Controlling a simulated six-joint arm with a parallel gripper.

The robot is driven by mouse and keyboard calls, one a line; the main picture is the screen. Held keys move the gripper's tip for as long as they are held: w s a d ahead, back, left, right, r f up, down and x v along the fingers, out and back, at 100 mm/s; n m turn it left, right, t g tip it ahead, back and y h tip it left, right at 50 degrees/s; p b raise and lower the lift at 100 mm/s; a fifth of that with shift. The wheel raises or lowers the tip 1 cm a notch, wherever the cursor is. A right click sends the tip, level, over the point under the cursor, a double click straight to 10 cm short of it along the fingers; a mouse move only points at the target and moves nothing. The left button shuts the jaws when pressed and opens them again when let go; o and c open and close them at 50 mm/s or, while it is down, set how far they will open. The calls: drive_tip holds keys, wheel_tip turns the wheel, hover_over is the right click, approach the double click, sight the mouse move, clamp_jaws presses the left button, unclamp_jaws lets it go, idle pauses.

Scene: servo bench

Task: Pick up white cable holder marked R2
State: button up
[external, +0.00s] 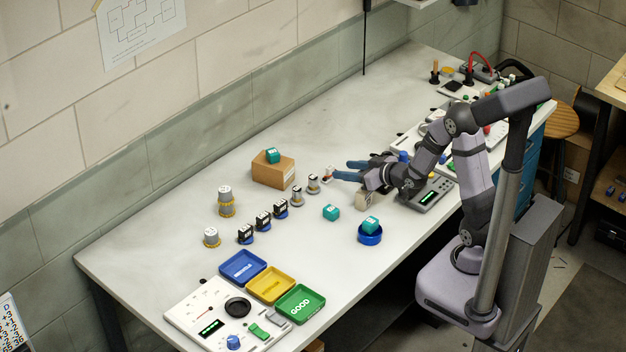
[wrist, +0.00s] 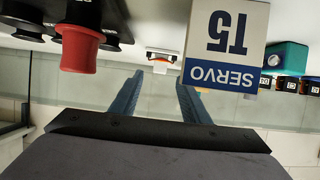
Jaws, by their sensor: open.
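My gripper (external: 346,170) is open and empty, with two blue fingers reaching left above the bench. In the wrist view the fingers (wrist: 162,95) are spread, with nothing between them. A small white piece with a reddish-orange part (external: 328,174) stands just beyond the fingertips. It also seems to be the small white piece (wrist: 161,57) ahead of the fingers in the wrist view. Two similar pale pieces with dark tops, one nearer (external: 313,184) and one farther left (external: 297,196), stand in line with it. No R2 mark is readable, so I cannot tell which is the R2 holder.
A pale block labelled SERVO T5 (wrist: 225,45) and a red knob (wrist: 80,48) are close in the wrist view. A cardboard box (external: 273,170) with a teal cube (external: 272,155) stands behind the row. A blue round dish (external: 370,236) holds another teal cube.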

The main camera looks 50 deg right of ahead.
sight(332, 168)
drive_tip(key=shift+x, duration=1.05)
drive_tip(key=shift+w, duration=0.1)
drive_tip(key=shift+p+x, duration=0.8)
drive_tip(key=shift+x, duration=1.65)
clamp_jaws()
